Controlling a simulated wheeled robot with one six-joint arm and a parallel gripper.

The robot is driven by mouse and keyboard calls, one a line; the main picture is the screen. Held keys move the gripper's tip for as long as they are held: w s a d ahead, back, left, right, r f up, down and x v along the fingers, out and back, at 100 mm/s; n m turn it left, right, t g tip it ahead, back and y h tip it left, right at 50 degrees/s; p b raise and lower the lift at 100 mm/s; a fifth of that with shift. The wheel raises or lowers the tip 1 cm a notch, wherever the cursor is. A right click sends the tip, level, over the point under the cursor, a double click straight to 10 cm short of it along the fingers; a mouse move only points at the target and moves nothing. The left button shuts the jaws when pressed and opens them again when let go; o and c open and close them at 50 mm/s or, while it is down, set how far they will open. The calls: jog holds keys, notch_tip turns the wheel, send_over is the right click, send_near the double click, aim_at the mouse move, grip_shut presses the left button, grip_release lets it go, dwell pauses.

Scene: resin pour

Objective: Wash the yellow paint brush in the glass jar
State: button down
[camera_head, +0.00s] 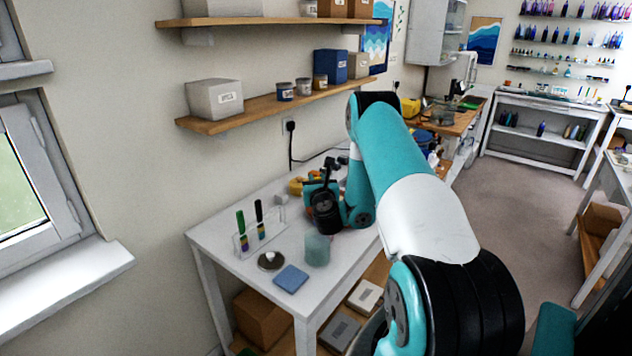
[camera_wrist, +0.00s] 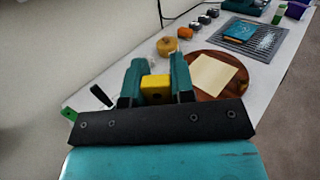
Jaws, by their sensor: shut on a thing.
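The glass jar (camera_head: 317,250), pale green and see-through, stands upright near the front edge of the white table in the head view. My gripper (camera_wrist: 156,82) is shut on a yellow block-like piece (camera_wrist: 155,90), which I take to be the yellow brush's handle. Its bristles are hidden in the wrist view. In the head view my dark gripper and wrist (camera_head: 325,203) are above and just behind the jar. The brush is not clear there, and I cannot tell whether its tip is inside the jar.
A clear rack (camera_head: 262,237) holds a green and a black brush left of the jar. A small round dish (camera_head: 271,261) and a blue pad (camera_head: 291,279) lie in front. A round wooden board (camera_wrist: 207,76) with a cream sheet and a yellow roll (camera_wrist: 195,46) show in the wrist view.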

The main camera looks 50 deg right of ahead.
notch_tip(320, 180, down, 11)
jog(key=b, duration=1)
jog(key=shift+f+b, duration=0.15)
jog(key=shift+b, duration=0.25)
jog(key=shift+f+b, duration=0.35)
jog(key=shift+b, duration=0.05)
jog(key=shift+s+f+b, duration=0.1)
jog(key=shift+s+b, duration=0.25)
jog(key=shift+b, duration=0.9)
jog(key=shift+s+b, duration=0.35)
jog(key=shift+b, duration=0.5)
jog(key=shift+r+p, duration=0.3)
jog(key=shift+p, duration=0.05)
